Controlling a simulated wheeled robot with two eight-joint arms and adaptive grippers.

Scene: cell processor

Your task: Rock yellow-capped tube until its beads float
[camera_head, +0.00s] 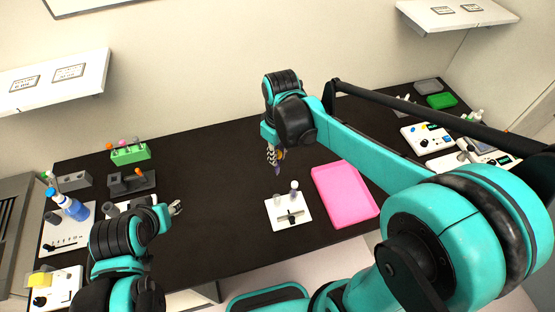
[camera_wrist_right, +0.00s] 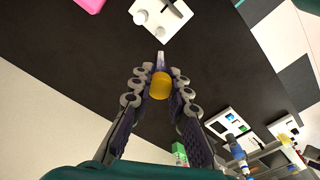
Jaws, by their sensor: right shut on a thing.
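My right gripper (camera_head: 274,158) hangs above the dark table in the head view, pointing down. In the right wrist view its fingers (camera_wrist_right: 160,90) are shut around the yellow-capped tube. The round yellow cap (camera_wrist_right: 160,86) faces the camera, and a short pale piece of the tube (camera_wrist_right: 161,60) shows beyond it. The tube's beads cannot be made out. In the head view the gripper mostly hides the tube. My left gripper (camera_head: 175,209) is at the front left above the table, its small fingertips apart and empty.
A white device (camera_head: 289,213) with a pale vial and a pink tray (camera_head: 345,194) lie right of centre. A green tube rack (camera_head: 131,154), a dark grey holder (camera_head: 132,182) and a blue bottle (camera_head: 76,209) stand at left. More devices (camera_head: 427,138) are at far right. The table's middle is clear.

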